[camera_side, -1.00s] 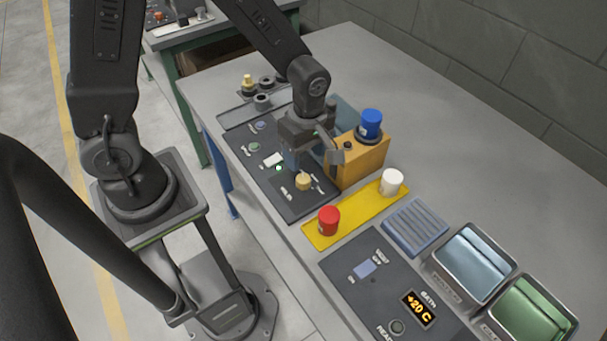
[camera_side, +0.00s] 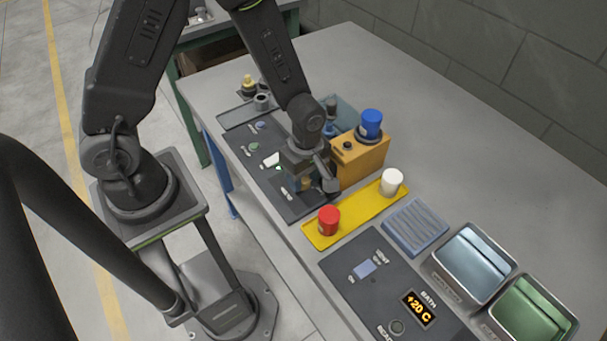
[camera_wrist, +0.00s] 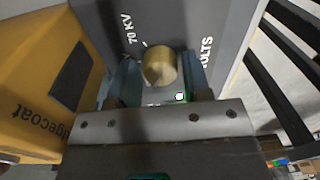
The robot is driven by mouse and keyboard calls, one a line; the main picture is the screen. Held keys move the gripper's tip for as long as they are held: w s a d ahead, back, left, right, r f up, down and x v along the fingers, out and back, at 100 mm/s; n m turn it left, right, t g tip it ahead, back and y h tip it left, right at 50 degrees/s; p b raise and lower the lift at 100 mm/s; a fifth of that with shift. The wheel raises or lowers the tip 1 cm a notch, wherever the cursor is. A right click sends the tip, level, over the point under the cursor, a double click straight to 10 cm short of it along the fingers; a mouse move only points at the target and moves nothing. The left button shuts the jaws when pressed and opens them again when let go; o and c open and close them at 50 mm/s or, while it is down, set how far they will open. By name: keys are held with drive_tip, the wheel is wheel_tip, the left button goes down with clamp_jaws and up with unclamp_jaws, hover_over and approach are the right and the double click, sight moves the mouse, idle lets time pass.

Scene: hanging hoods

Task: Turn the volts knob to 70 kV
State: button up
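The brass volts knob (camera_wrist: 159,68) sits on the dark control panel (camera_wrist: 180,20). In the wrist view the "70 KV" label is at its upper left and "VOLTS" at its right. A small white mark shows by the knob's upper left edge; the knob's own pointer cannot be made out. My gripper (camera_wrist: 160,75) is down over the knob, with one bluish finger on each side of it. The fingers look open; whether either touches the knob is unclear. In the side view my gripper (camera_side: 309,184) partly hides the knob (camera_side: 305,183).
An orange box (camera_side: 362,160) with a blue cap (camera_side: 370,123) stands close beside my gripper. A yellow strip (camera_side: 358,212) holds a red cap (camera_side: 329,219) and a white cap (camera_side: 392,182). A bath panel (camera_side: 370,280) and metal trays lie toward the lower right.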

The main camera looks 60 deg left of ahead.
drive_tip(key=c, duration=0.6)
drive_tip(key=shift+m, duration=0.3)
drive_tip(key=m, duration=1)
drive_tip(key=shift+m, duration=0.4)
drive_tip(key=m, duration=0.6)
drive_tip(key=shift+t+y, duration=0.3)
drive_tip(key=m, duration=0.6)
drive_tip(key=shift+m, duration=0.3)
drive_tip(key=shift+s, duration=0.1)
